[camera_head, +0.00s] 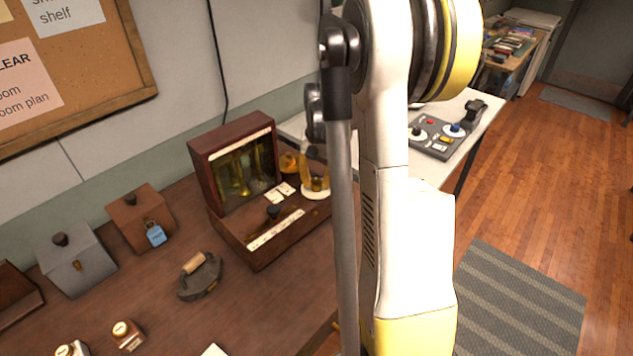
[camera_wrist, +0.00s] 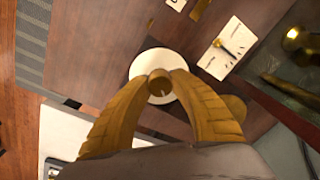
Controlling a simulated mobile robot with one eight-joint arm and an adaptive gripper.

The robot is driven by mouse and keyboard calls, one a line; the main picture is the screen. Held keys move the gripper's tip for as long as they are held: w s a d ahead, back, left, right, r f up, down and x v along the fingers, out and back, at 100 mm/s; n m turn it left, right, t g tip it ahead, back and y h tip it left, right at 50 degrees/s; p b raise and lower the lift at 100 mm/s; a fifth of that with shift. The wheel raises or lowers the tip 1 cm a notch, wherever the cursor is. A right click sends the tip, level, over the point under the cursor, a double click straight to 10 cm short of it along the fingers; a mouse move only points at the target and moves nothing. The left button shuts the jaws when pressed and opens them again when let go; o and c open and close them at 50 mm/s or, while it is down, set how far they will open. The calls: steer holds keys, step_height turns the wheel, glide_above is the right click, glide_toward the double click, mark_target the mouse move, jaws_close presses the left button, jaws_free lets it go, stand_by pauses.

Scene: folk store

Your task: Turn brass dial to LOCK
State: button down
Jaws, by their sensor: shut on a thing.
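The brass dial (camera_wrist: 160,87) is a small round knob in front of a white round plate (camera_wrist: 146,62) in the wrist view. My gripper (camera_wrist: 161,80) has its two yellow-brown fingers closed on opposite sides of the knob. A dark line shows on the knob's face. In the head view the white plate (camera_head: 316,195) shows at the right end of the wooden cabinet (camera_head: 268,248), with my yellow fingers (camera_head: 313,178) at it. My arm hides part of that end. The LOCK marking is not readable in either view.
The cabinet has a raised glass-fronted back (camera_head: 243,178) with brass parts inside. A flat iron (camera_head: 200,276) and slanted boxes (camera_head: 76,264) stand to its left. A grey control panel (camera_head: 443,135) lies on a white table to the right. Open wooden floor lies beyond.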

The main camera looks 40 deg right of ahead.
mark_target(318, 180)
steer(key=n, duration=0.7)
stand_by(0.5)
steer(key=c, duration=1.1)
jaws_free()
steer(key=r, duration=1.2)
steer(key=shift+d, duration=0.3)
